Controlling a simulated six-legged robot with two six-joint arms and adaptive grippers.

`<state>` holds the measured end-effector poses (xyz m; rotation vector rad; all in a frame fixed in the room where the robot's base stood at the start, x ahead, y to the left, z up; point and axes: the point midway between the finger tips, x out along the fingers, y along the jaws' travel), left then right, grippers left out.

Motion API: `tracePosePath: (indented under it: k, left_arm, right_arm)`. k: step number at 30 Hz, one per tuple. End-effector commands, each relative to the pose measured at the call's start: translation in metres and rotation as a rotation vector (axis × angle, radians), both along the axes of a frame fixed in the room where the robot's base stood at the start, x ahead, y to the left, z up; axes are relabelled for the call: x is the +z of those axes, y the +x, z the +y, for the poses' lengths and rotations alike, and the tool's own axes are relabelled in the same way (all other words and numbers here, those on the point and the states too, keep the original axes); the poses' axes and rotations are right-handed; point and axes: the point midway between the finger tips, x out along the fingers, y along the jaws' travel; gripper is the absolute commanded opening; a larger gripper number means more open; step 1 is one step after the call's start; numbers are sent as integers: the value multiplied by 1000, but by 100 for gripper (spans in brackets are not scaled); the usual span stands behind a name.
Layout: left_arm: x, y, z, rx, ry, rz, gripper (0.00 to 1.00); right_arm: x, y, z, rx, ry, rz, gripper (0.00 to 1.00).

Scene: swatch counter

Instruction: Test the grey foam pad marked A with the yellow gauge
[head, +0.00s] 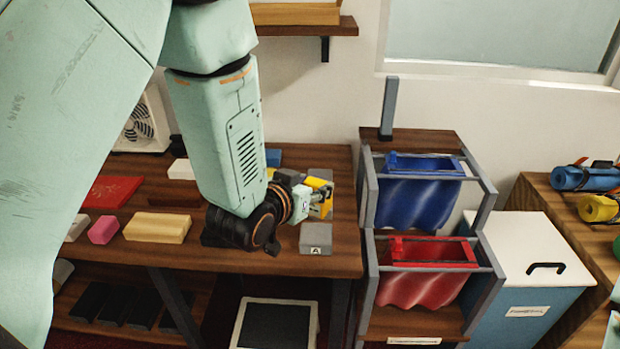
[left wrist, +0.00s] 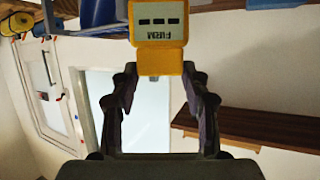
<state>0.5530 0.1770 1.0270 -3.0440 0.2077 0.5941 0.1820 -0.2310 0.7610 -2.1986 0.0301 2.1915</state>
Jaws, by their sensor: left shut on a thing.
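The yellow gauge (head: 326,207) is in my left gripper (head: 308,200), over the right part of the wooden counter. In the left wrist view the gauge (left wrist: 158,57) sits between the two fingertips (left wrist: 160,78), and its display shows three dashes and the word FIRM, upside down. The grey foam pad marked A (head: 316,240) lies near the counter's front right edge, its label facing front. The gauge is just behind the pad in the head view; a gap shows between them.
The counter (head: 340,205) also bears a cream block (head: 157,228), a pink block (head: 103,230) and a red piece (head: 113,191) at left. Racks with blue (head: 415,200) and red (head: 420,285) cloth stand close to its right end. A shelf (head: 335,27) hangs above.

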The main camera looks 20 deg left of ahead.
Motion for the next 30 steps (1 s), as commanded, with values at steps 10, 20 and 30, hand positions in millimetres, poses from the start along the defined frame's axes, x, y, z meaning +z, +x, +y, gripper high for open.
tracePosePath:
  k: [10, 20, 30]
  left_arm:
    - [11, 6, -3, -6, -2, -3, 0]
    - [6, 8, -3, -5, -1, -3, 0]
    - [-23, 8, -3, -5, -1, -3, 0]
  right_arm:
    - [0, 1, 0, 1, 0, -2, 40]
    - [-3, 1, 0, 1, 0, -2, 40]
    - [-25, 1, 0, 1, 0, -1, 40]
